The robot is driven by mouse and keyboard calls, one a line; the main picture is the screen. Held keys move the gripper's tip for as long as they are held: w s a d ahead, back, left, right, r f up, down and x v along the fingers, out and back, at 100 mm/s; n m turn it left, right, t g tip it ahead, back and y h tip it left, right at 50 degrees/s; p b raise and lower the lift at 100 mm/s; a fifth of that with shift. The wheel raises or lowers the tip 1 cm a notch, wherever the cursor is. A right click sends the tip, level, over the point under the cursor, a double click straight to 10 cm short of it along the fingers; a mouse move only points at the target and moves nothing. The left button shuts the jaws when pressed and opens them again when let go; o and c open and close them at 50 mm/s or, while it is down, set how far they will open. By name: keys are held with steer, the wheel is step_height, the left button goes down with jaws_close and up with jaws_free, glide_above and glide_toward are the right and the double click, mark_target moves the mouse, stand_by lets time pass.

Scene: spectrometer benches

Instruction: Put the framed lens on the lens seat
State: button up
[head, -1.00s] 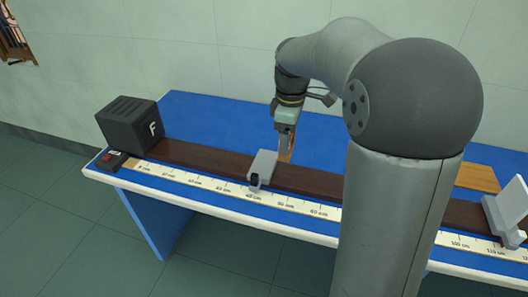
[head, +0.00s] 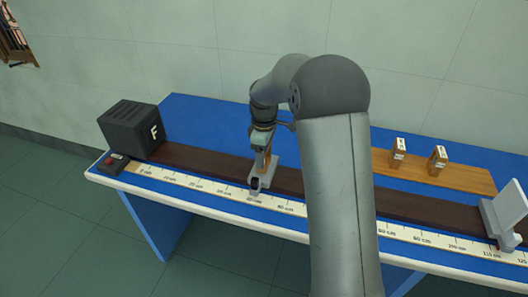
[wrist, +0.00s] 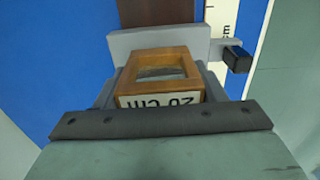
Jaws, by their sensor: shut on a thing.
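My gripper (head: 264,157) is shut on the framed lens, a wooden frame with a white label. The lens (wrist: 160,66) shows in the wrist view with its "20 cm" label upside down. In the head view the lens (head: 268,164) is partly hidden by my gripper. The lens seat (head: 257,187) is a grey carriage with a dark knob on the dark rail. It also shows in the wrist view (wrist: 122,44), around and beyond the lens. The lens is over the seat; I cannot tell whether it touches it.
A black lamp box marked F (head: 130,129) stands at the rail's left end. Two other framed lenses, (head: 398,151) and (head: 437,160), stand on a wooden board (head: 468,180) at the back right. A pale screen (head: 506,212) stands at the right. The blue bench (head: 205,113) behind the rail is clear.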

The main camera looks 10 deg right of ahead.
steer(key=shift+f, duration=0.1)
steer(key=o, duration=1)
